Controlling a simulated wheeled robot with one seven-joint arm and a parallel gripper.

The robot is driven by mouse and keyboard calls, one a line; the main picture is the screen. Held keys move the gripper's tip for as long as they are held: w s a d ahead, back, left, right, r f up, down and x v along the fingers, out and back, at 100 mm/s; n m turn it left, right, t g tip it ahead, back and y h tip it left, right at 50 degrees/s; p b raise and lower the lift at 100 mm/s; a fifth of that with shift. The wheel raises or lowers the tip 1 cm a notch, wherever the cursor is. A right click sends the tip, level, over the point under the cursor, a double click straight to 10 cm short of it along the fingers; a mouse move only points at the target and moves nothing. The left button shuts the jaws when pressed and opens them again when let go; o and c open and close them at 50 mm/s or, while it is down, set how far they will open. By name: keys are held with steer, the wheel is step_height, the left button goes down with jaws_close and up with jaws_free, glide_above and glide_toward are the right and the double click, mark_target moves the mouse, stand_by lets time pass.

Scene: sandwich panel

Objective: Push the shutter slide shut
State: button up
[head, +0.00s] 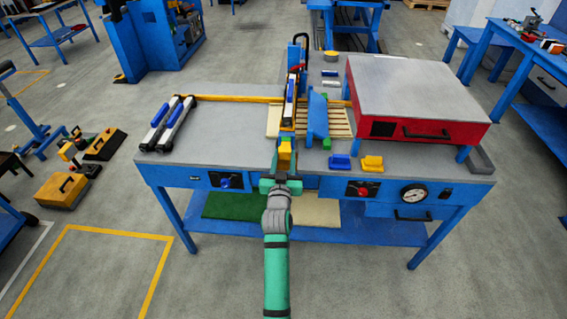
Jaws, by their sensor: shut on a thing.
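My gripper (284,168) is at the front edge of the grey workbench, left of its middle, at the end of my teal arm. I cannot tell clearly how this piece joins the structure behind. Just behind it to the right, a blue slanted panel (316,116) stands over a slatted wooden piece (338,122). I cannot tell for certain which part is the shutter slide, nor how far open it is. My gripper hides part of the bench front.
A red box with a grey lid (415,90) fills the bench's right side. Blue (340,162) and yellow (372,163) blocks sit near the front edge. Two black-and-white bars (166,124) lie at left. The bench top (225,135) between is clear.

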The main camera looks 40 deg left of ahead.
steer(key=shift+x, duration=0.95)
steer(key=o, duration=0.9)
steer(key=shift+v, duration=4.5)
